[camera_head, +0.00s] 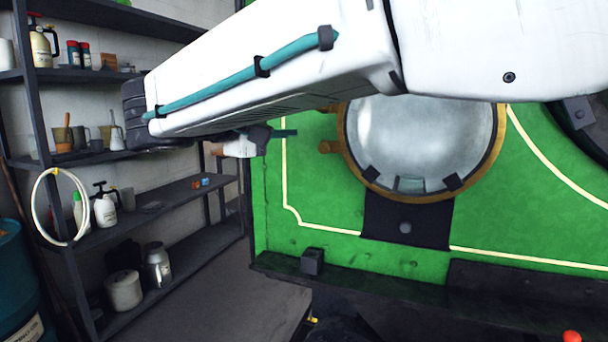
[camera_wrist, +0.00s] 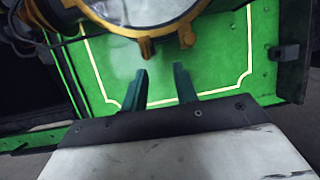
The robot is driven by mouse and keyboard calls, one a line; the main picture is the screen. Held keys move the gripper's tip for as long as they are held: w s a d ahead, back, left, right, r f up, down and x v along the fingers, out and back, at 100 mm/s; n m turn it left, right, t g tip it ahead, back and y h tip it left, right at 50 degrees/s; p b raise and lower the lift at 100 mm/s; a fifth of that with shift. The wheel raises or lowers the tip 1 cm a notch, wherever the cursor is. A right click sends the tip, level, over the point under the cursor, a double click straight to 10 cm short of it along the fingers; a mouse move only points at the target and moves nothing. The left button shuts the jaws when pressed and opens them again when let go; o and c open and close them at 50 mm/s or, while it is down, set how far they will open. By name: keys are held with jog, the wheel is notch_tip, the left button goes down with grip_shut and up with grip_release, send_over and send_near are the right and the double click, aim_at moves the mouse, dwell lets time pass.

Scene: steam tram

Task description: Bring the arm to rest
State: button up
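My arm spans the top of the head view, its white links with a teal cable reaching from the upper right to the left. In the head view my gripper (camera_head: 284,133) shows only partly, below the arm and in front of the green tram front. In the wrist view its two dark green fingers (camera_wrist: 162,87) stand apart with nothing between them. Beyond the fingertips is the round brass-rimmed glass lamp (camera_wrist: 150,15), which also shows in the head view (camera_head: 420,140). The fingers look apart from it.
The green tram panel (camera_head: 330,195) with cream lines fills the right. A dark shelf rack (camera_head: 160,205) with bottles and pots stands at the left, with a white hose loop (camera_head: 37,207) on it. A teal drum (camera_head: 15,280) is at the far left. Grey floor (camera_head: 215,300) lies between.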

jog(key=s+d+f+g+y, duration=0.2)
jog(key=s+d+f+g, duration=0.25)
jog(key=d+f, duration=0.45)
jog(key=s+d+f+g+y, duration=0.2)
jog(key=s+d+f+g, duration=0.25)
jog(key=d+f, duration=0.4)
jog(key=s+d+f+m+g+y, duration=0.1)
jog(key=s+d+f+m+y, duration=0.2)
jog(key=s+d+f+m, duration=0.2)
jog(key=s+d+f+m+g+y, duration=0.1)
jog(key=s+d+f+m+y, duration=0.3)
jog(key=s+d, duration=0.5)
jog(key=shift+s+f+m+g, duration=0.35)
jog(key=shift+s+m, duration=0.25)
jog(key=shift+s, duration=2.05)
